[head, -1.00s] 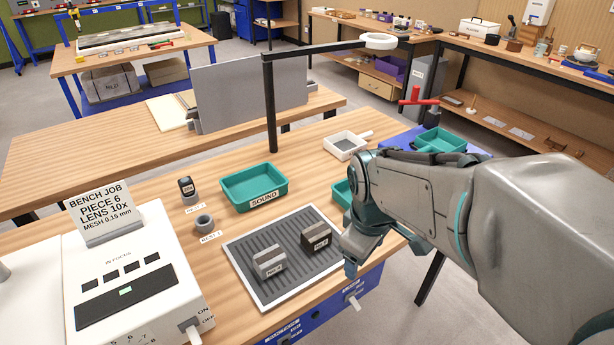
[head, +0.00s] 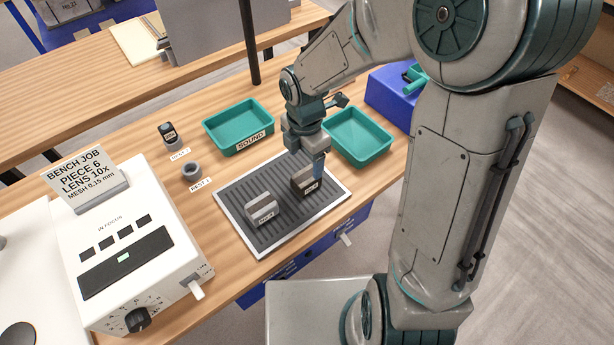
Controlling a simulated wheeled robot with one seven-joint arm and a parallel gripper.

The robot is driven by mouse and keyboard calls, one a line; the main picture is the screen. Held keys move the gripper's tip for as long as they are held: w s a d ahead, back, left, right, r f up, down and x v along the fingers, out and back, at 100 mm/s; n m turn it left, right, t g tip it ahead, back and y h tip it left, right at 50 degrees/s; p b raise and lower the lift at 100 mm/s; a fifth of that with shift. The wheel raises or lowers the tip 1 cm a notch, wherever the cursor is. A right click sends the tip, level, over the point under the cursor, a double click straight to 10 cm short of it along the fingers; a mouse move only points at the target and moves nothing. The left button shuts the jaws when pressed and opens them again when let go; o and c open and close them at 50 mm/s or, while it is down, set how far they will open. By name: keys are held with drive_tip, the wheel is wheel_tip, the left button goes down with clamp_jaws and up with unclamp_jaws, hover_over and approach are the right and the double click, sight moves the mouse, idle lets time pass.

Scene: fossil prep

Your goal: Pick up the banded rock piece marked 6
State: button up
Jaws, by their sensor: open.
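Two block-like banded rock pieces stand on the dark ribbed tray (head: 237,221). The dark piece with a light band (head: 303,183) is towards the tray's far right. The light grey piece with darker bands (head: 262,211) is nearer and to the left. Each has a small tag on its front, too small to read surely. My gripper (head: 305,165) points down at the dark piece. It is open, with one finger close by the piece's right side. The other finger is partly hidden, and I cannot tell whether either touches the piece.
A teal tray marked SOUND (head: 238,128) and another teal tray (head: 359,138) stand behind the ribbed tray. The white instrument (head: 130,255) with the card reading PIECE 6 (head: 82,180) fills the left. A black post (head: 252,50) rises behind.

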sight(306, 176)
drive_tip(key=shift+d+f, duration=0.1)
drive_tip(key=shift+f, duration=3.9)
drive_tip(key=c, duration=1.3)
drive_tip(key=shift+r, duration=0.2)
